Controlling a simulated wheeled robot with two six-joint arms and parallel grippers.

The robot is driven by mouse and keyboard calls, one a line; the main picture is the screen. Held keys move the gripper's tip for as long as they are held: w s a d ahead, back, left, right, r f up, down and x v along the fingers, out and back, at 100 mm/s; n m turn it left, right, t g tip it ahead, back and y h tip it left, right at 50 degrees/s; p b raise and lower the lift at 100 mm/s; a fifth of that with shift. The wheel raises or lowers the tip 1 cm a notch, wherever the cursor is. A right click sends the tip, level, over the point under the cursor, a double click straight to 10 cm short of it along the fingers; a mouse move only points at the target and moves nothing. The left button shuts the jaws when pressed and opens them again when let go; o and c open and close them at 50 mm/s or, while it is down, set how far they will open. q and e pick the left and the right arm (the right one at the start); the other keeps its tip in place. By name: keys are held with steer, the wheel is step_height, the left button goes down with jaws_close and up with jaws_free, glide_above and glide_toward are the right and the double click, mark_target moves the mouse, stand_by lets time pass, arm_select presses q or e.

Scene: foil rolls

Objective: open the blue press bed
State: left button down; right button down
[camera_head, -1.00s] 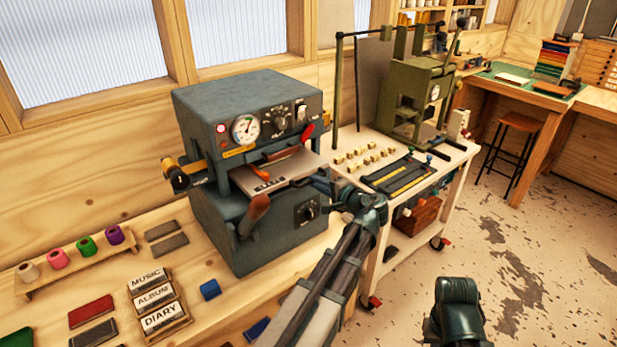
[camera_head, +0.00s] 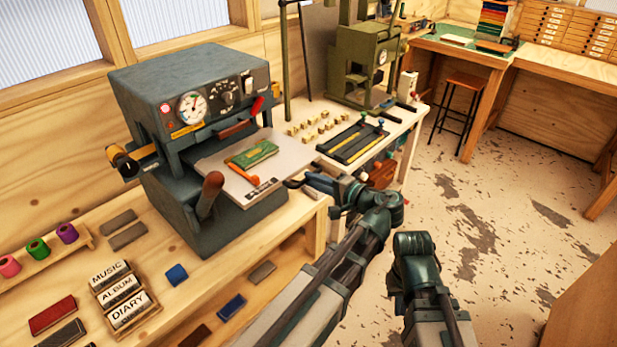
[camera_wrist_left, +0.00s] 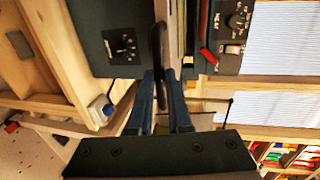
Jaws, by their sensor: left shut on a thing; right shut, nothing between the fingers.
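The blue press (camera_head: 150,90) is a dark blue-grey machine with a gauge and red-handled levers on its front. Its flat metal bed (camera_head: 285,150) sticks out of the front opening, with a green book (camera_head: 253,154) lying on it. My left gripper (camera_head: 305,184) is at the bed's front edge, shut on the dark bed handle (camera_head: 292,183). In the left wrist view the handle (camera_wrist_left: 160,45) is a dark bar running between the two blue fingers of the gripper (camera_wrist_left: 162,92). Of my right arm only links show at the lower middle; its gripper is not visible.
A wooden bench (camera_head: 150,225) carries the press, stamped blocks (camera_head: 118,293) and thread spools (camera_head: 38,248). A white cart (camera_head: 400,135) with a green press (camera_head: 365,60) stands to the right. Open floor (camera_head: 500,230) lies right of my arms.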

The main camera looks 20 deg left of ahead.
stand_by(0.3)
arm_select(q)
steer(key=c, duration=0.8)
jaws_free()
steer(key=shift+c, duration=0.2)
steer(key=shift+d, duration=0.1)
